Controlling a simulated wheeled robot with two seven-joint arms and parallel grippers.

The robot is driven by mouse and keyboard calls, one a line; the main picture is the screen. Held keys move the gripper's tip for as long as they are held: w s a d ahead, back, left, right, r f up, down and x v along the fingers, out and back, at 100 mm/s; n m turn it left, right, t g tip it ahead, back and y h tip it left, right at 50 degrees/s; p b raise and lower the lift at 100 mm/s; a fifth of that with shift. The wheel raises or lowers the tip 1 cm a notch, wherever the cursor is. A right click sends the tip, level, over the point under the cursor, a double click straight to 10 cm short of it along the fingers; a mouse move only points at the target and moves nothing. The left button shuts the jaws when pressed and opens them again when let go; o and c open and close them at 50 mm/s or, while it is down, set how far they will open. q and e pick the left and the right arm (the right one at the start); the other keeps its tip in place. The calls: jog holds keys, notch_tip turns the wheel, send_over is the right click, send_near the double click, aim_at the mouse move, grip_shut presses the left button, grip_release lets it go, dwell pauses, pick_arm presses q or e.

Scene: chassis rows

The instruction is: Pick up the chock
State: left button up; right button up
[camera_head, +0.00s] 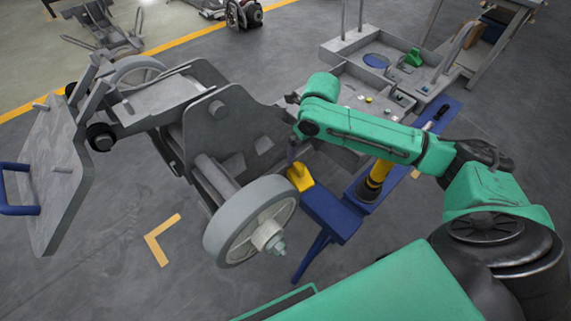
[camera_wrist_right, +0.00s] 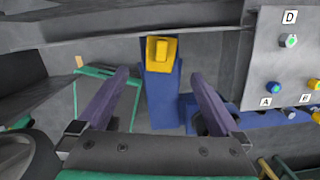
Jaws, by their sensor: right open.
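The chock, a yellow block (camera_head: 300,178), sits on the end of a blue stand (camera_head: 330,215), beside the grey chassis wheel. In the right wrist view the chock (camera_wrist_right: 161,63) is at the upper middle, beyond the fingertips and roughly centred between them. My right gripper (camera_head: 292,152) hangs over the chock in the head view, partly hidden by its own wrist. In the right wrist view its two purple fingers (camera_wrist_right: 159,76) are spread wide with nothing between them. My left gripper is not in view.
The chassis wheel (camera_head: 250,222) and grey chassis plate (camera_head: 225,135) stand close at the left of the chock. A yellow and black cylinder (camera_head: 375,180) stands on a blue beam at the right. A grey tray (camera_head: 345,75) with small parts lies behind.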

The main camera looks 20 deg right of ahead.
aim_at(301, 176)
jog(key=f, duration=0.5)
jog(key=s+f, duration=0.1)
jog(key=f, duration=0.1)
jog(key=shift+d+f, duration=0.15)
jog(key=shift+d, duration=0.05)
jog(key=f, duration=0.2)
jog(key=w+f, duration=0.1)
jog(key=f, duration=0.2)
jog(key=shift+w+a+f+b, duration=0.1)
jog(key=shift+w+f+b, duration=0.1)
jog(key=shift+b, duration=0.2)
jog(key=shift+w+f, duration=0.1)
jog(key=shift+f, duration=0.15)
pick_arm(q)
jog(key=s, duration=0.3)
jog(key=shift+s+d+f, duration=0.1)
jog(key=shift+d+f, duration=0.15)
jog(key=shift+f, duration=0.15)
pick_arm(e)
jog(key=c, duration=1.5)
jog(key=shift+r, duration=0.1)
